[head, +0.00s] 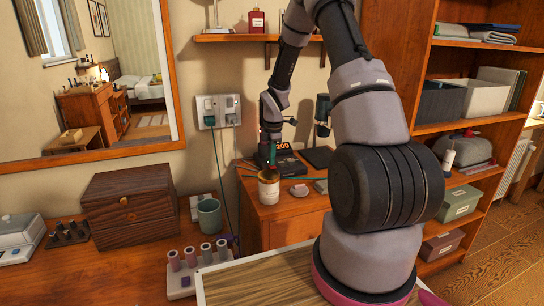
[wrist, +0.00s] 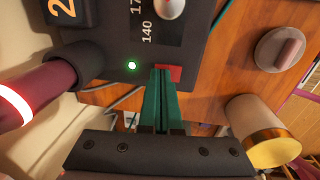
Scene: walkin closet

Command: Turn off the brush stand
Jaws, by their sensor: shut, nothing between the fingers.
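The brush stand (head: 285,168) is a dark unit on the wooden cabinet top, with an orange display reading 200. In the wrist view its dark panel (wrist: 200,25) shows a lit green light (wrist: 131,65), a silver knob beside printed numbers, and a red switch (wrist: 174,72) at its edge. A dark red handle with a glowing ring (wrist: 14,102) sits in a dark holder at left. My gripper (wrist: 163,74) has green fingers, shut and empty, with the tips at the red switch and partly covering it. I cannot tell if they touch. In the head view my gripper (head: 272,156) is small beside the stand.
A cream jar with a gold end (wrist: 262,130) stands close to my gripper; it also shows in the head view (head: 268,188). A small round grey dish (wrist: 281,49) lies nearby. A wall outlet (head: 219,111) with a hanging cord is behind, and a shelf (head: 255,38) is above.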

